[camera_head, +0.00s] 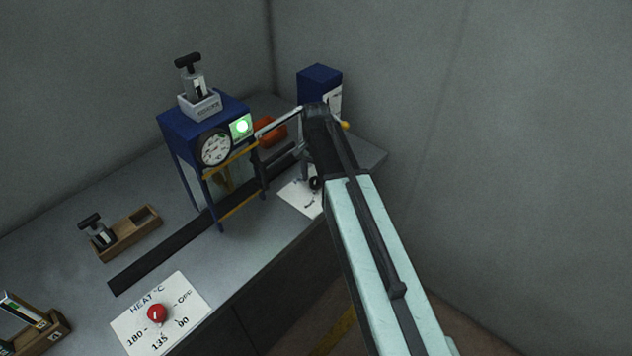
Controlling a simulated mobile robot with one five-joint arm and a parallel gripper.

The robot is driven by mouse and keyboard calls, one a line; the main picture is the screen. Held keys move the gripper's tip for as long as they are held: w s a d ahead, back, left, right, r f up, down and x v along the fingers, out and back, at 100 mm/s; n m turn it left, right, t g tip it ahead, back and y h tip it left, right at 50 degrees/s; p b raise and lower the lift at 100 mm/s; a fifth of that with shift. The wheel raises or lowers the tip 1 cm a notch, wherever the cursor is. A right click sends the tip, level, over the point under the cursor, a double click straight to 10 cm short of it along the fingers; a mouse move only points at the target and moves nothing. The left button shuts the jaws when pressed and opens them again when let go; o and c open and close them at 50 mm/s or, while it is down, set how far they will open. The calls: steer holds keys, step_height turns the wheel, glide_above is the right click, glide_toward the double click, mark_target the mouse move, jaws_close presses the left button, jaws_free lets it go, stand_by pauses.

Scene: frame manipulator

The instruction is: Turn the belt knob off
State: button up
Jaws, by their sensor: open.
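A white label plate (296,198) lies on the bench near its front edge, to the right of the blue frame machine. A small black knob (315,184) sits on it, partly covered by my arm; its pointer and most of the plate's lettering cannot be read. I take this for the belt knob. My gripper (305,168) points down just above the plate, beside the knob, and is open. Whether a finger touches the knob cannot be told. The dark belt strip (150,263) runs along the bench and under the machine.
A blue machine (183,128) with a round gauge and a lit green lamp straddles the belt. A red heat knob (156,313) sits on a plate at the front left. A wooden tray (130,240) and a blue box (318,85) stand on the bench. Grey walls close the back and right.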

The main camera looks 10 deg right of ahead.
steer(key=shift+d, duration=0.1)
jaws_close()
steer(key=shift+n, duration=0.4)
steer(key=n, duration=0.4)
steer(key=shift+n, duration=0.3)
steer(key=n, duration=0.6)
steer(key=shift+n, duration=0.3)
jaws_free()
